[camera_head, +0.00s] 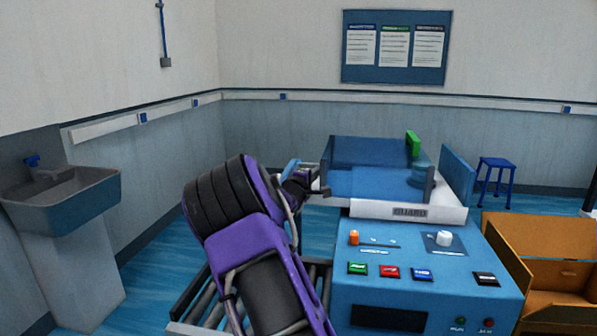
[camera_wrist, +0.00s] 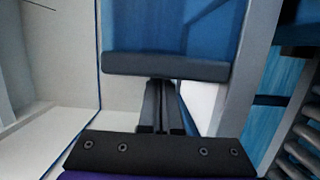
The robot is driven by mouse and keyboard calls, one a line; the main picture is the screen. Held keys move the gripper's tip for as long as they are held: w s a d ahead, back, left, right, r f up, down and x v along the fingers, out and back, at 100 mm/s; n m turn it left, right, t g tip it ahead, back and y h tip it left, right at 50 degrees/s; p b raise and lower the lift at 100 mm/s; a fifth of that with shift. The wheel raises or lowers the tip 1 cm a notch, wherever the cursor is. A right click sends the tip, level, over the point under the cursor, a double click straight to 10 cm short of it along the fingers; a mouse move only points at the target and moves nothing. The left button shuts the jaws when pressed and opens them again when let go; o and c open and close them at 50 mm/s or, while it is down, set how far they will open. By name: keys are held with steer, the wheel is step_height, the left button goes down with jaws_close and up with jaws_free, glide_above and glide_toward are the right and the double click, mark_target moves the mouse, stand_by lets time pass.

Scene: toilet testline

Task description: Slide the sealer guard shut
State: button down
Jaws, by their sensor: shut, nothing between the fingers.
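The sealer guard (camera_head: 372,184) is a see-through blue box on a white frame marked GUARD (camera_head: 408,212), on top of the blue sealer. In the head view my gripper (camera_head: 318,186) is at the guard's left side, close to its edge. In the wrist view my gripper (camera_wrist: 161,84) is shut and empty, its fingers together. A dark grey bar (camera_wrist: 165,67) lies across the fingertips, in front of a blue surface. I cannot tell whether the fingertips touch it. The tips are partly hidden by the bar.
The sealer's control panel (camera_head: 410,265) has several coloured buttons and knobs. A roller conveyor (camera_head: 195,300) runs beneath my arm. An open cardboard box (camera_head: 555,245) stands at the right, a blue stool (camera_head: 497,165) behind it. A sink (camera_head: 62,195) is at the far left.

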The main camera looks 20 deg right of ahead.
mark_target(346, 177)
steer(key=s+d, duration=0.1)
steer(key=d, duration=0.1)
steer(key=s+d, duration=0.2)
steer(key=d, duration=0.1)
steer(key=s+d+b, duration=0.1)
steer(key=s+d, duration=0.1)
steer(key=d, duration=0.1)
steer(key=shift+s, duration=0.2)
